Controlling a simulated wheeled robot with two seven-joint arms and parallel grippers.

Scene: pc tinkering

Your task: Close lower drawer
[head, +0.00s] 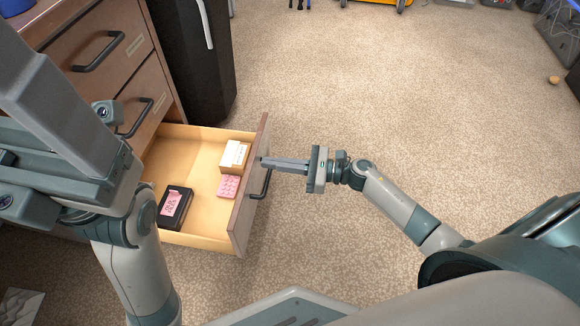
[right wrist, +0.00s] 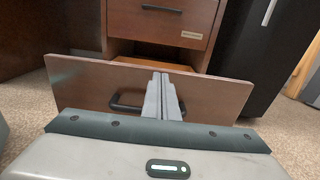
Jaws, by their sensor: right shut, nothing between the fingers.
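The lower drawer (head: 210,240) stands pulled out from the wooden cabinet (head: 134,58) in the head view. Its front panel (right wrist: 210,95) with a black handle (right wrist: 125,104) faces me in the right wrist view. My right gripper (head: 264,163) is shut and empty, with its fingertips at the drawer front, beside the handle. Contact with the panel cannot be told for certain. It also shows in the right wrist view (right wrist: 163,82). My left arm covers part of the cabinet at the left of the head view; its fingers cannot be made out.
In the drawer lie a cream box (head: 234,156), a pink block (head: 228,186) and a black box with a pink label (head: 174,206). Upper drawers with handles look shut. A black cabinet (head: 190,60) stands beside the wooden one.

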